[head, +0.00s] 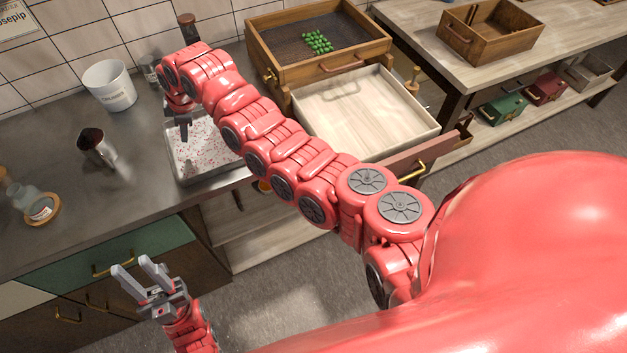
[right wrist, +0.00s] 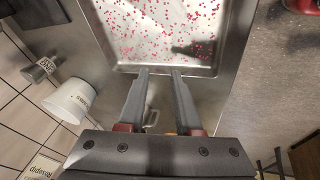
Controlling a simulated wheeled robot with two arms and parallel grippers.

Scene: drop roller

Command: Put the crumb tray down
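The crumb tray (head: 190,178) is a shallow metal tray scattered with red and pink crumbs. It lies on the grey counter near its front edge and fills the top of the right wrist view (right wrist: 165,30). My right gripper (head: 183,133) is over the tray's back left part in the head view. In the right wrist view its two fingers (right wrist: 160,73) stand apart with a clear gap, their tips at the tray's near rim; nothing is visibly clamped. My left gripper (head: 140,272) is open and empty, low in front of the green drawer.
A wooden box with a mesh and green pieces (head: 285,57) stands behind a pale open tray (head: 365,115). A white bucket (head: 109,87), a dark red-lined cup (head: 96,147) and a glass jar (head: 35,205) stand on the counter. Bare counter (head: 120,200) lies left of the tray.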

